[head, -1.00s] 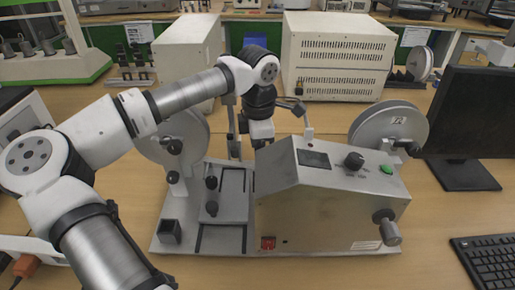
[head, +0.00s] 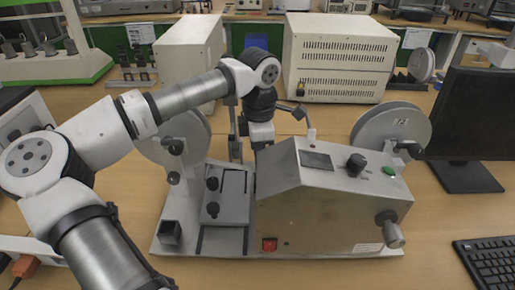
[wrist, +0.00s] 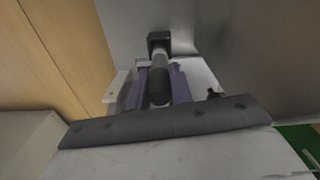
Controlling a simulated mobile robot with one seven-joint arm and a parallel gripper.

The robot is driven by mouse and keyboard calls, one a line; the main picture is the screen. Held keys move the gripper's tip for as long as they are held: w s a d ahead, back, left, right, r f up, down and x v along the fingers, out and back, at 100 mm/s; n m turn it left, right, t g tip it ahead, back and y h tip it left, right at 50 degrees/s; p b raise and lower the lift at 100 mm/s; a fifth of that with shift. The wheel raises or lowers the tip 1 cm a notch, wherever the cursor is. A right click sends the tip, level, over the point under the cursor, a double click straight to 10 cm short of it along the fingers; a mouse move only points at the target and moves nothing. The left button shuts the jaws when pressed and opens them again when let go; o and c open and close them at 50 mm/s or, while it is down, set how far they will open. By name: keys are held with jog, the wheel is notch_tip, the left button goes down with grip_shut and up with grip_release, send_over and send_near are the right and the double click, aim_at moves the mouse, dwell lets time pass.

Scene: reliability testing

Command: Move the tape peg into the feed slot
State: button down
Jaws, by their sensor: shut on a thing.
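My gripper (wrist: 160,88) is shut on a dark grey, rounded peg (wrist: 159,68) in the wrist view, with a purple-grey finger on each side. The peg's far end meets a black square block (wrist: 158,38) beside a metal wall; I cannot tell whether it is inside the block or only against it. In the head view my gripper's fingers and the held peg are hidden behind the grey metal machine (head: 330,205). I cannot tell for sure which opening is the feed slot.
Black-knobbed parts and a sliding plate (head: 236,190) sit on the machine's left base. Reels stand at left (head: 195,140) and right (head: 398,125). Behind are cream boxes (head: 340,60). A monitor (head: 475,110) and keyboard (head: 485,260) stand at right.

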jog(key=shift+s+d+r+p, duration=0.25)
jog(key=shift+d+p, duration=0.15)
jog(key=shift+p, duration=0.1)
jog(key=r, duration=0.1)
jog(key=r+p, duration=0.2)
jog(key=shift+w+d+r, duration=0.1)
jog(key=shift+w+d, duration=0.15)
jog(key=shift+d, duration=0.05)
jog(key=shift+a, duration=0.15)
jog(key=shift+r+m, duration=0.15)
jog(key=shift+m, duration=0.15)
